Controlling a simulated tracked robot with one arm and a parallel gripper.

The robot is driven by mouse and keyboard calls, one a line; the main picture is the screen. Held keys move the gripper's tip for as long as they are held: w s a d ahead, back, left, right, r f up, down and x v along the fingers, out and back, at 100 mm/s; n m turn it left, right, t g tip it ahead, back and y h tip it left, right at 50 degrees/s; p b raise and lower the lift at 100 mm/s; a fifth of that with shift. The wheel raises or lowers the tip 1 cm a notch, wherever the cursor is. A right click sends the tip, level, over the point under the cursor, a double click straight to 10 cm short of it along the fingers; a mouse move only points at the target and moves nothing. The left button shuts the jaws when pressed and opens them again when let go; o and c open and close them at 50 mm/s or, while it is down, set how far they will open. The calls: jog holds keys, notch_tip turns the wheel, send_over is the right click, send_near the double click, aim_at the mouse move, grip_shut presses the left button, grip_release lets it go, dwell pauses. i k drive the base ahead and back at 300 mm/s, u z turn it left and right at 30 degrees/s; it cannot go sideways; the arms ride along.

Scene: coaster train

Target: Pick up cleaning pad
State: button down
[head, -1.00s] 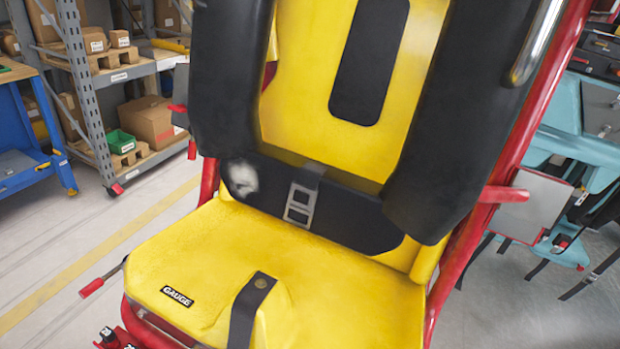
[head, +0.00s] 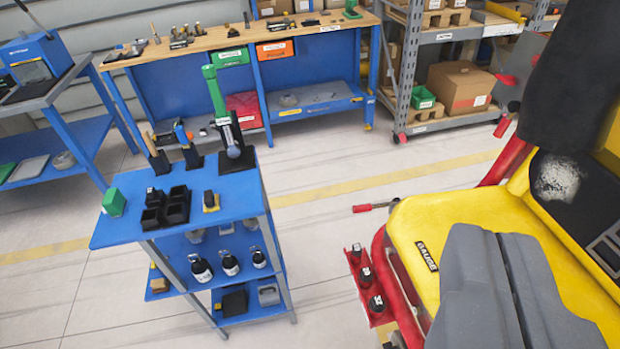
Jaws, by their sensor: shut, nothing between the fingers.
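My gripper (head: 500,240) is at the lower right, its two grey fingers side by side and shut with nothing between them. It shows in front of the yellow seat. A blue cart (head: 237,193) stands to the left, well away from the gripper. On its top are a small green block (head: 113,202) at the left edge and a small yellow and black item (head: 211,201) near the middle. I cannot tell for sure which of these is the cleaning pad.
The cart top also holds black bins (head: 166,211) and upright tools. Bottles (head: 230,263) stand on its shelf. The yellow seat (head: 450,215) has a whitish smudge (head: 557,180) on its black pad. A red rack (head: 368,285) sits beside it. A long workbench (head: 290,40) is behind; floor between is clear.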

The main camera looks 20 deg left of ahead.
aim_at(211, 200)
jog(key=u, duration=0.05)
jog(key=k, duration=0.6)
jog(key=u, duration=0.15)
jog(key=i, duration=0.95)
jog(key=u, duration=0.85)
jog(key=i, duration=0.95)
jog(key=u, duration=0.5)
